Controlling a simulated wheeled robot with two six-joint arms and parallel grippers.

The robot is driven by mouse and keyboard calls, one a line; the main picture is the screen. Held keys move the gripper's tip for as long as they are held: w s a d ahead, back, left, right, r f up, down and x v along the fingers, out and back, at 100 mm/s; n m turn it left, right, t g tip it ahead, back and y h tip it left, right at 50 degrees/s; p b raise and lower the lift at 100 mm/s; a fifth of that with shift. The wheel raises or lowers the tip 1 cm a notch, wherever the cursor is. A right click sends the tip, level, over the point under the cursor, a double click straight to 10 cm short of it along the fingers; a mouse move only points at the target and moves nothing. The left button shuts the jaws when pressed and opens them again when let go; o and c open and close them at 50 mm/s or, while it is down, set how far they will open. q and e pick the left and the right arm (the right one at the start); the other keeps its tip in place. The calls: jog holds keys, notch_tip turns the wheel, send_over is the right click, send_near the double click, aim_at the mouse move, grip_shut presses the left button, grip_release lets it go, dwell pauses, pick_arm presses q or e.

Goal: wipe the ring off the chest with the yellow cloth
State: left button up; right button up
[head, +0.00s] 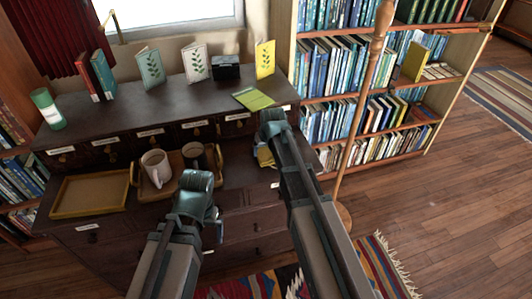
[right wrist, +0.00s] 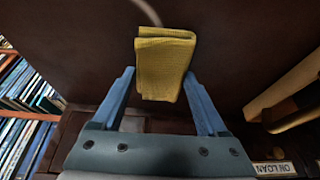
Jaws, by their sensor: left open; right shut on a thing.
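The dark wooden chest (head: 240,200) has a raised back with labelled drawers and a lower top in front. My right gripper (right wrist: 158,75) is shut on the folded yellow cloth (right wrist: 163,65), low over the right part of the lower top. The cloth also shows in the head view (head: 264,157), partly hidden by my right arm. A pale curved mark (right wrist: 149,11), which looks like part of the ring, lies beside the cloth in the right wrist view; the rest is out of view or hidden. My left gripper (head: 211,234) is open and empty at the chest's front; its fingers are mostly hidden.
A tray (head: 134,175) with a white mug (head: 156,168) and a dark cup (head: 196,155) stands left of the cloth. An empty tray (head: 90,195) lies further left. Cards and books stand on the raised back. A wooden pole (head: 365,100) rises at the chest's right.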

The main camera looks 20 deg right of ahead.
jog(key=shift+d, duration=0.1)
jog(key=shift+s+d+f, duration=0.1)
jog(key=shift+d, duration=1.75)
jog(key=shift+d, duration=0.1)
jog(key=shift+d, duration=1.7)
jog(key=shift+w+d, duration=0.2)
jog(key=shift+d, duration=1.35)
jog(key=shift+d, duration=0.1)
jog(key=shift+d, duration=1.6)
